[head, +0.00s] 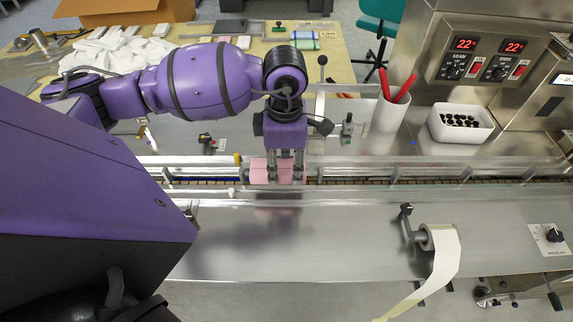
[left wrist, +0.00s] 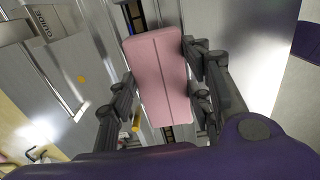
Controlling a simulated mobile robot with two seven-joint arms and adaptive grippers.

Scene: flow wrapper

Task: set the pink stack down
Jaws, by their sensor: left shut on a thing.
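The pink stack (head: 260,171) is at the conveyor channel between the two guide rails, under my left gripper (head: 285,172). In the left wrist view the pink stack (left wrist: 158,75) is a rounded pink block with a seam line along it. The fingers of my left gripper (left wrist: 160,100) are on both of its long sides, shut on it. Slots of the conveyor show beyond both ends of the stack. Whether its underside touches the conveyor is hidden. My right gripper is in neither view.
Guide rails (head: 400,171) run along both sides of the conveyor (head: 450,181). Behind are a white cup with red pens (head: 389,112) and a white bin (head: 460,124). A paper roll (head: 440,240) sits at the front right. The front steel deck (head: 330,240) is mostly clear.

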